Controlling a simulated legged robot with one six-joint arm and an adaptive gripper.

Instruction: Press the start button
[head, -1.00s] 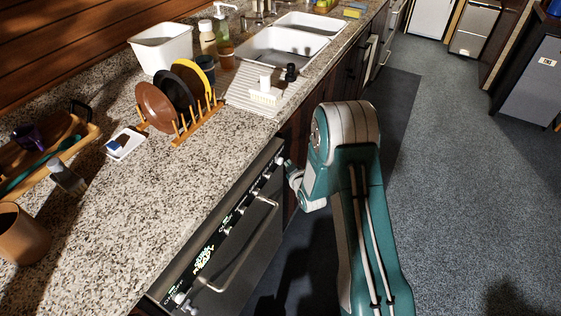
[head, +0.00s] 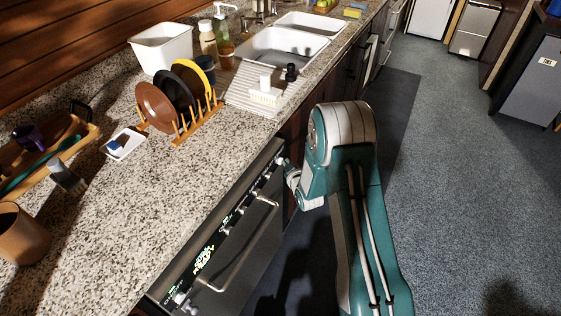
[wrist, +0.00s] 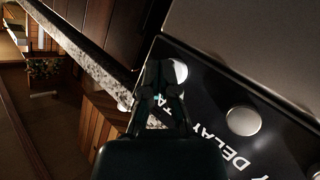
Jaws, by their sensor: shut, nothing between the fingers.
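The appliance below the counter has a black control strip (head: 208,256) along its top with lit lettering and several round knobs or buttons. In the wrist view the strip (wrist: 213,82) runs diagonally, with partly hidden letters "TA" and the word "DELAY". A round pale button (wrist: 180,72) lies beside and partly behind my gripper (wrist: 163,70). Another round button (wrist: 243,121) is clear to the lower right. My gripper is dark, closed and empty, its tips over the strip's end. I cannot tell if it touches the button.
The appliance's bar handle (head: 240,252) sticks out below the strip. The granite counter (head: 95,225) above holds a dish rack (head: 199,123) with plates, a wooden tray (head: 84,141) and a brown cup (head: 22,236). The floor (head: 455,210) to the right is clear.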

